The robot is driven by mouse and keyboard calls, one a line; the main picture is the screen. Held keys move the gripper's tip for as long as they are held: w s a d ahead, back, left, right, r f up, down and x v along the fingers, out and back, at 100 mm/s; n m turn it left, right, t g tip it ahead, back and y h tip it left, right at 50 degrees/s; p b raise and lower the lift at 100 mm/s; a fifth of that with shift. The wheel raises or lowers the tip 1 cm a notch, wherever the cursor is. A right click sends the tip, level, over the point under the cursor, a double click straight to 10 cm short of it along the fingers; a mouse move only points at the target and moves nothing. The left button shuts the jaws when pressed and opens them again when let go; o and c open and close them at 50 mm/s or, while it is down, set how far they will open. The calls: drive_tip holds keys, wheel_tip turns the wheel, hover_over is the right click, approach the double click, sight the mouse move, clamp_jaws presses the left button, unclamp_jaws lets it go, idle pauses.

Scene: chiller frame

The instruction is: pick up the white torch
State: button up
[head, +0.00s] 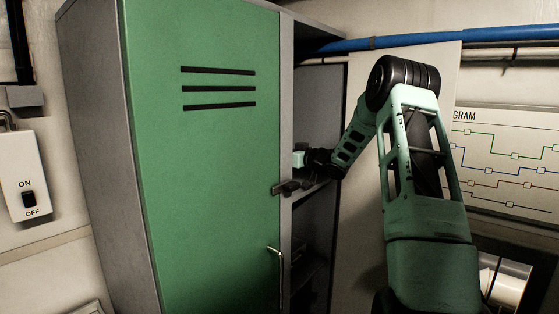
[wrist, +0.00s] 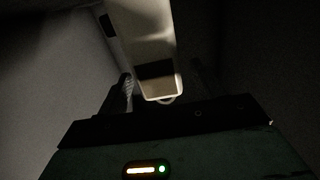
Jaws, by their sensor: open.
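A white torch (wrist: 158,50) with a dark patch near its lower end and a small loop at that end shows in the wrist view. It lies between the two fingers of my gripper (wrist: 163,78), which are apart on either side of it. I see no clear contact between fingers and torch. In the head view my gripper (head: 296,172) is inside the tall locker's opening, partly hidden at the door's edge, and I cannot make out the torch there.
The locker's green door (head: 205,150) stands just left of my gripper, with a handle (head: 278,275) low on its edge. A shelf edge (head: 310,190) is close to the gripper. The locker's inside is dark. A blue pipe (head: 430,38) runs along the wall above.

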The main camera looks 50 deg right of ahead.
drive_tip(key=shift+w, duration=0.7)
drive_tip(key=c, duration=1.2)
